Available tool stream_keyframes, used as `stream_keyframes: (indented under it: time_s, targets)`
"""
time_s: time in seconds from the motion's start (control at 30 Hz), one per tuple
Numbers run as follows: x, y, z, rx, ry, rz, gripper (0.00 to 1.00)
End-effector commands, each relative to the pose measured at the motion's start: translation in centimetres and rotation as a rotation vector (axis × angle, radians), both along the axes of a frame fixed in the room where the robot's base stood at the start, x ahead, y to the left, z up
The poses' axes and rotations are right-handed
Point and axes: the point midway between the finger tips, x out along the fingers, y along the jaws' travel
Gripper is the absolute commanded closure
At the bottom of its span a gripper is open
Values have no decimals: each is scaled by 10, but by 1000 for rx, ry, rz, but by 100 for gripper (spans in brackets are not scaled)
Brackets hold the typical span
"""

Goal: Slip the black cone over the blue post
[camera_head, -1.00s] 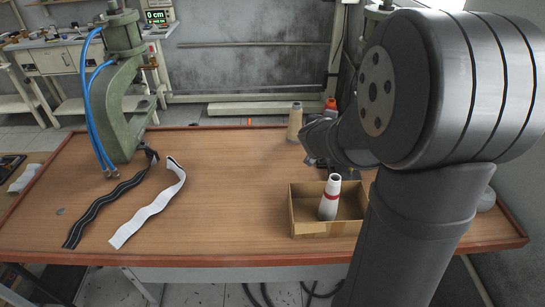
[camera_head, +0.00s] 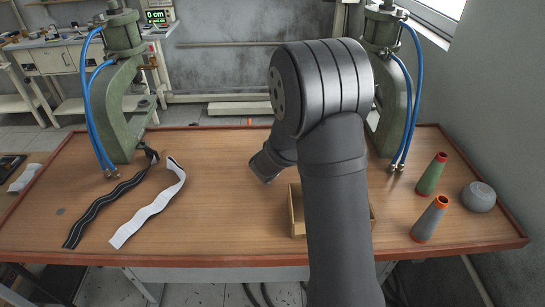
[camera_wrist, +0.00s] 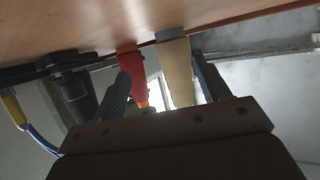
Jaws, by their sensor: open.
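My gripper (camera_wrist: 160,72) is open in the wrist view, with one dark finger on each side; in the head view my arm hides it. A beige cone (camera_wrist: 175,72) with a grey end shows between the fingers, and I cannot tell how far beyond them it stands. A red-orange cone (camera_wrist: 130,68) is just left of it, beside the left finger. A dark, tapered shape (camera_wrist: 78,88) is further left; I cannot tell whether it is the black cone. I cannot make out a blue post in either view.
A cardboard box (camera_head: 296,212) is mostly behind my arm. A green cone (camera_head: 431,174), a grey cone (camera_head: 430,219) and a grey round object (camera_head: 478,197) stand at right. Green presses stand left (camera_head: 122,90) and right (camera_head: 385,85).

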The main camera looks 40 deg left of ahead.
Motion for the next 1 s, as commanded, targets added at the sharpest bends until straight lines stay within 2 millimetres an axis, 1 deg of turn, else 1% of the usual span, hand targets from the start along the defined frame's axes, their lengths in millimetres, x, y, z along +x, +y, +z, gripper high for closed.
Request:
stream_keyframes:
  time_s: [0.03,0.23,0.5,0.7,0.83,1.0]
  targets:
    - [-10,-2,9,5,-3,4,31]
    - [-40,-13,27,6,-3,3,31]
    - [-87,-30,48,6,-2,6,31]
    - [-116,-42,61,5,-2,4,31]
    - [-128,-46,66,5,-2,3,31]
    - [-135,-50,69,3,-2,1,31]
